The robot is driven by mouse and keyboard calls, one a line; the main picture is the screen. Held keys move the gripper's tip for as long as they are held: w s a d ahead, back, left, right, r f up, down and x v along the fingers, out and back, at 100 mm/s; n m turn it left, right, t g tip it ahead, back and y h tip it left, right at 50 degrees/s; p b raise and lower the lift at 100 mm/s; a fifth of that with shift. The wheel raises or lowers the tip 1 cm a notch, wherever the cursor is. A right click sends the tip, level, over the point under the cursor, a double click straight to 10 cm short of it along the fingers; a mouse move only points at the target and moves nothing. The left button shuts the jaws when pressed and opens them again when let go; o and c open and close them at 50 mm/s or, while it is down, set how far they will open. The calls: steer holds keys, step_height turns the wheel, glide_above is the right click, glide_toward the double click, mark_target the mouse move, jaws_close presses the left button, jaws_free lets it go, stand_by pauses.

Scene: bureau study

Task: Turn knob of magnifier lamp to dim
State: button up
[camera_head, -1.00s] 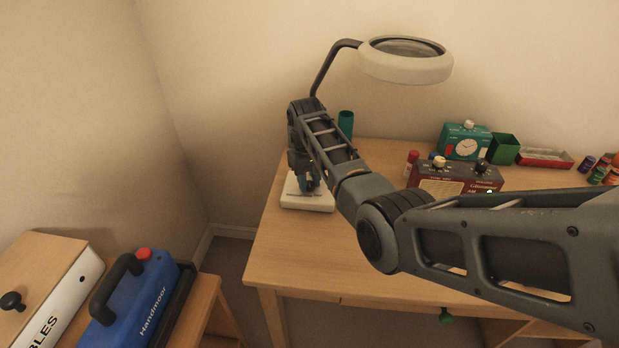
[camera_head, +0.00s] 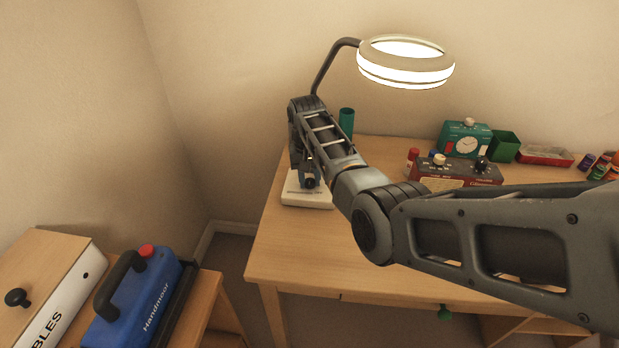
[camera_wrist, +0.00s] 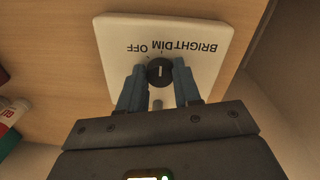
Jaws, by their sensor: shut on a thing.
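The magnifier lamp's ring head (camera_head: 405,62) glows brightly above the desk, on a thin bent arm. Its white base (camera_head: 306,201) sits at the desk's left end and also shows in the wrist view (camera_wrist: 205,70), with OFF, DIM and BRIGHT printed upside down. The black knob (camera_wrist: 159,71) lies between my fingers, and its pale line looks roughly in line with the DIM mark. My gripper (camera_wrist: 158,78) is shut on the knob. In the head view my gripper (camera_head: 309,180) is over the base, and the knob is hidden there.
A green cup (camera_head: 346,122) stands close behind my arm. A red device (camera_head: 455,170), teal timer (camera_head: 466,139), green box (camera_head: 504,147) and red tray (camera_head: 545,156) stand farther right. A blue case (camera_head: 135,300) is at lower left. Bare desk (camera_head: 275,255) lies in front of the base.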

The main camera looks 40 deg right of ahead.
mark_target(308, 182)
steer(key=o, duration=1.1)
steer(key=shift+c, duration=0.2)
steer(key=shift+r, duration=0.1)
step_height(308, 182, up, 8)
steer(key=shift+w+a+f, duration=0.1)
steer(key=shift+w+f, duration=0.05)
